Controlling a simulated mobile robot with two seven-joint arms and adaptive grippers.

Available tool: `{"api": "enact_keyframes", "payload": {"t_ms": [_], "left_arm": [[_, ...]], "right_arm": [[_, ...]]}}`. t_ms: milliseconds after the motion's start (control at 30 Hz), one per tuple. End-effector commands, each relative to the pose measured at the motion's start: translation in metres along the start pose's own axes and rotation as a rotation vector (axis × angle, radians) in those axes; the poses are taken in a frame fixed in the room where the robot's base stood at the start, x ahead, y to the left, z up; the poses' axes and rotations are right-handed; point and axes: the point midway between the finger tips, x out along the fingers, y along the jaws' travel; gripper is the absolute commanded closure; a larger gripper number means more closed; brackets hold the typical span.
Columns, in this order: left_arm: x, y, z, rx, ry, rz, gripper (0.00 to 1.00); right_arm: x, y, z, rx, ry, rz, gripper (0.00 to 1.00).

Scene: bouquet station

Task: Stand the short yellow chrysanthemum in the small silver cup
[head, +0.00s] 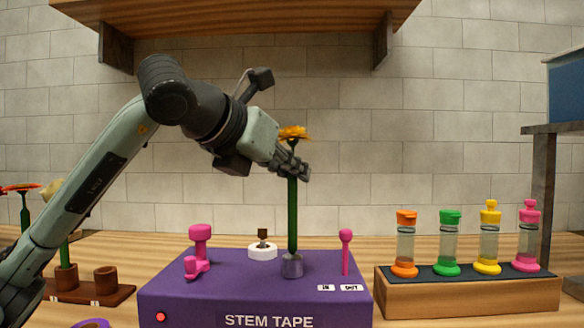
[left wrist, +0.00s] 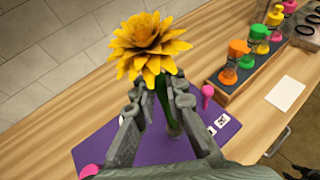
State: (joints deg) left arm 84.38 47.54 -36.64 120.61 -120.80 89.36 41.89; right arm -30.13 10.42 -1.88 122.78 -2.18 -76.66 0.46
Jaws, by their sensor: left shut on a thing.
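The yellow chrysanthemum (head: 293,205) is upright, with its golden bloom on top and a thick green stem below. My left gripper (head: 299,171) is shut on the stem just under the bloom. In the left wrist view, the bloom (left wrist: 150,45) sits above the closed fingers (left wrist: 160,98). The small silver cup (head: 292,267) appears on the purple stem tape box (head: 240,290). The stem's lower end meets the cup's mouth in the head view; how deep it goes is hidden.
Pink pegs (head: 200,240) (head: 346,250) stand on the purple box, either side of the cup. A white round piece (head: 263,252) is behind. A wooden rack (head: 470,297) of coloured bottles is at right. A brown holder (head: 85,292) with flowers is at left.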

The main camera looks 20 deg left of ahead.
Motion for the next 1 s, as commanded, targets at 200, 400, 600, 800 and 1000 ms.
{"api": "enact_keyframes", "payload": {"t_ms": [200, 400, 600, 800, 1000], "left_arm": [[0.0000, 0.0001, 0.0000, 0.000, -0.001, 0.000, 1.00], [-0.0001, 0.0001, 0.0001, 0.000, -0.001, 0.000, 1.00], [0.0001, 0.0001, -0.0005, 0.000, -0.001, 0.000, 1.00], [0.0009, -0.0001, -0.0030, 0.000, -0.002, 0.000, 1.00], [0.0008, -0.0001, -0.0031, 0.000, -0.002, 0.000, 1.00]], "right_arm": [[-0.0010, 0.0005, -0.0002, 0.000, 0.000, 0.001, 0.60], [-0.0009, 0.0005, -0.0004, 0.000, 0.001, 0.001, 0.60], [0.0004, -0.0002, 0.0009, -0.001, -0.002, 0.000, 0.60], [0.0049, -0.0010, 0.0019, 0.000, -0.001, 0.000, 0.60], [0.0061, -0.0011, 0.0021, 0.000, -0.001, 0.000, 0.60]]}}
